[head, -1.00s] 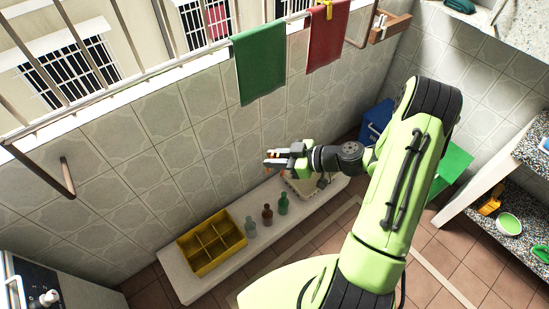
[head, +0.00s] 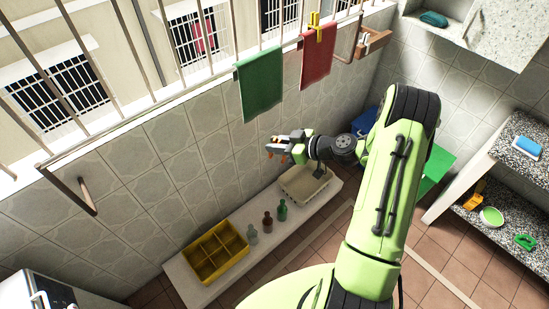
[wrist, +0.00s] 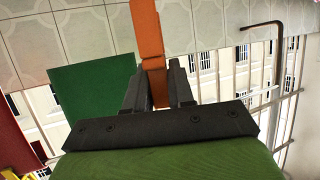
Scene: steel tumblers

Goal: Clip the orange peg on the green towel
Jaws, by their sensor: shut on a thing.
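The green towel (head: 260,86) hangs over the rail at the top of the tiled wall; it also shows in the wrist view (wrist: 88,98), behind my gripper and to the left. My gripper (head: 276,148) is below the towel in the head view, apart from it. In the wrist view my gripper (wrist: 158,88) is shut on the orange peg (wrist: 148,36), which sticks out past the fingertips. Part of the peg is hidden between the fingers. In the head view the peg is too small to make out clearly.
A red towel (head: 316,58) with a yellow peg (head: 314,22) hangs right of the green one. A wooden box (head: 370,42) is on the wall further right. Below, a ledge holds a yellow divided crate (head: 196,270), several bottles and a pale basin (head: 306,185).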

